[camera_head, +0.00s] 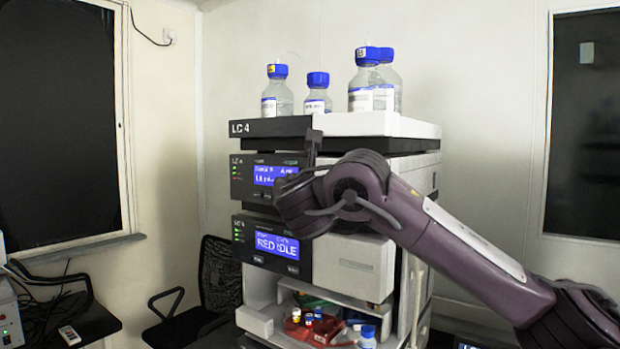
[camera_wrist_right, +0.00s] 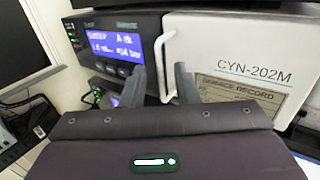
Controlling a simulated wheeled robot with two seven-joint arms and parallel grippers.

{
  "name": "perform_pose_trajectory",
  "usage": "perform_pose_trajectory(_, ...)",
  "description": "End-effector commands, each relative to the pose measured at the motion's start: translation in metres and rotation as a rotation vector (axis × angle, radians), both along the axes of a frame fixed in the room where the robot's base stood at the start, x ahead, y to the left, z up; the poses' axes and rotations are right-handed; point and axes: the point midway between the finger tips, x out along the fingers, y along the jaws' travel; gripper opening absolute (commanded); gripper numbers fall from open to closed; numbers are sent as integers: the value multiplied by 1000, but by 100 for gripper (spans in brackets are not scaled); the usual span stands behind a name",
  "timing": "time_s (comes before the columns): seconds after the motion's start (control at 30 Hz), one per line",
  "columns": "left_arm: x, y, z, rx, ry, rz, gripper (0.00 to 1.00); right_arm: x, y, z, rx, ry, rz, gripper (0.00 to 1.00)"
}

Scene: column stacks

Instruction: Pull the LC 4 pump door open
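The LC 4 stack (camera_head: 375,124) stands in the middle of the head view. Its upper module, with a lit blue display (camera_head: 275,175), is partly hidden by my right gripper (camera_head: 311,158). In the right wrist view, the white pump door (camera_wrist_right: 240,50), marked CYN-202M, looks shut beside the dark display panel. A white bar handle (camera_wrist_right: 164,66) stands upright at the door's left edge. My right gripper (camera_wrist_right: 160,82) is open, its two dark fingers on either side of the handle's lower part in the picture. I cannot tell whether they touch it. My left gripper is out of view.
Several blue-capped bottles (camera_head: 316,95) stand on top of the stack. A second module (camera_head: 355,265) and an open shelf with small vials and a bottle (camera_head: 367,338) lie below. A black chair (camera_head: 215,275) stands behind on the left.

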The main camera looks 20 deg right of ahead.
Motion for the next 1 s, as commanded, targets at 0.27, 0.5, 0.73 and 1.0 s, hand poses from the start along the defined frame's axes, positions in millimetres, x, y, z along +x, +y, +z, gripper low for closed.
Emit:
perform_pose_trajectory(0.27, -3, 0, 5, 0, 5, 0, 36, 10, -4, 0, -2, -2, 0, 28)
perform_pose_trajectory(0.5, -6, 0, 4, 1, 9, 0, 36, 10, -4, 0, -1, -2, 0, 22)
perform_pose_trajectory(0.73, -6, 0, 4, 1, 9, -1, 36, 10, -4, 0, -2, -2, 0, 0)
perform_pose_trajectory(1.0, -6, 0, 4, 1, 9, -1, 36, 10, -4, 0, -1, -2, 0, 0)
